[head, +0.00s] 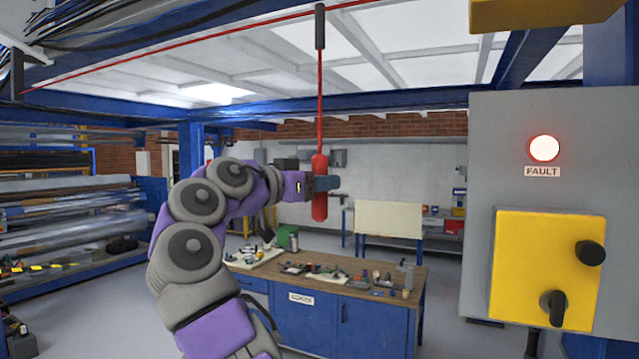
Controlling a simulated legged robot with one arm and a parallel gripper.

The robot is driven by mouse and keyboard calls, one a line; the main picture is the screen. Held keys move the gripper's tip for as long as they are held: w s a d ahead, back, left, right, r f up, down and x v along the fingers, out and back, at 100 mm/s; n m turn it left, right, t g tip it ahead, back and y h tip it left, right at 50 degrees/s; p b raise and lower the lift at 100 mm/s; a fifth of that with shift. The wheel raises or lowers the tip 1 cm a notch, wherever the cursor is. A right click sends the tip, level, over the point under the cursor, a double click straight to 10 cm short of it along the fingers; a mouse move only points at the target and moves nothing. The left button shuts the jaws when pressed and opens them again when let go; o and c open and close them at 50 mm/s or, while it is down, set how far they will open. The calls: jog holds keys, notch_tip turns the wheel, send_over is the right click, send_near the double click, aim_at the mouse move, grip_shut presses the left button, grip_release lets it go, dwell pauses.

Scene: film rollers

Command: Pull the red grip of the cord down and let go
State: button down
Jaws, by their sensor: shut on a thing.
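The red grip (319,207) hangs upright at the lower end of a red cord (320,100) in the middle of the head view. The cord comes down from a dark cylindrical fitting (320,27) near the top edge. My gripper (326,184) is shut on the grip, around its middle. The grip's top and bottom show above and below the fingers, and its middle is hidden by them. My arm reaches in from the lower left.
A grey cabinet (620,200) at the right has a lit red FAULT lamp (544,148) and a yellow panel (507,272) with black knobs. A blue workbench (315,322) with loose parts stands behind and below the grip. Racked film rolls (60,215) line the left.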

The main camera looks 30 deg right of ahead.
jog(key=shift+w+f+b, duration=0.1)
jog(key=shift+f+b, duration=0.25)
jog(key=shift+f, duration=0.45)
jog(key=shift+r, duration=0.1)
jog(key=c, duration=1.1)
grip_release()
jog(key=o, duration=0.3)
jog(key=shift+w, duration=0.2)
jog(key=shift+s, duration=0.2)
jog(key=shift+a, duration=0.1)
